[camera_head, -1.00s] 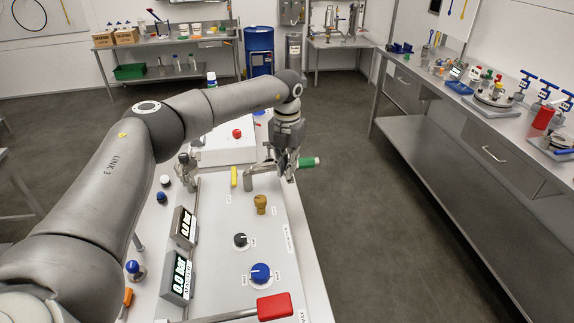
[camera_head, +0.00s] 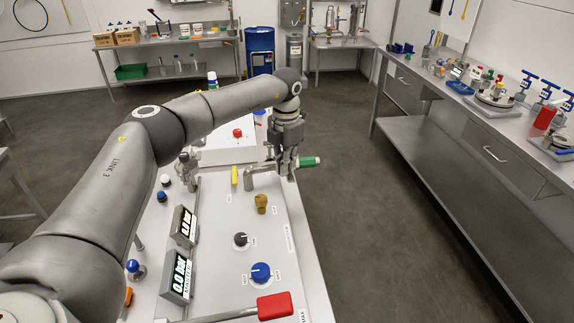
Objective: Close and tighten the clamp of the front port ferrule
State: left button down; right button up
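My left gripper (camera_head: 287,172) points down at the far right end of the white panel. It is beside the bent metal port pipe (camera_head: 252,178) and a green-handled part (camera_head: 309,162) that sticks out to the right. The gripper covers the pipe's end, so the front port's ferrule and clamp cannot be made out. The fingers are small and overlap the metal, so I cannot tell whether they are open or hold anything. My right gripper is not in view.
The white panel carries a yellow part (camera_head: 234,176), a tan knob (camera_head: 261,203), a black dial (camera_head: 241,239), a blue dial (camera_head: 261,272), a red handle (camera_head: 275,306) and two displays (camera_head: 177,278). A steel bench (camera_head: 430,160) stands right, across clear floor.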

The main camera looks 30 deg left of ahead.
pick_arm(q)
jog(key=m, duration=0.4)
jog(key=w+m, duration=0.1)
jog(key=m, duration=0.4)
jog(key=a+m, duration=0.1)
jog(key=m, duration=0.4)
jog(key=shift+w, duration=0.15)
dwell(0.5)
jog(key=c, duration=1.7)
grip_release()
jog(key=shift+r, duration=0.15)
jog(key=shift+r, duration=3.9)
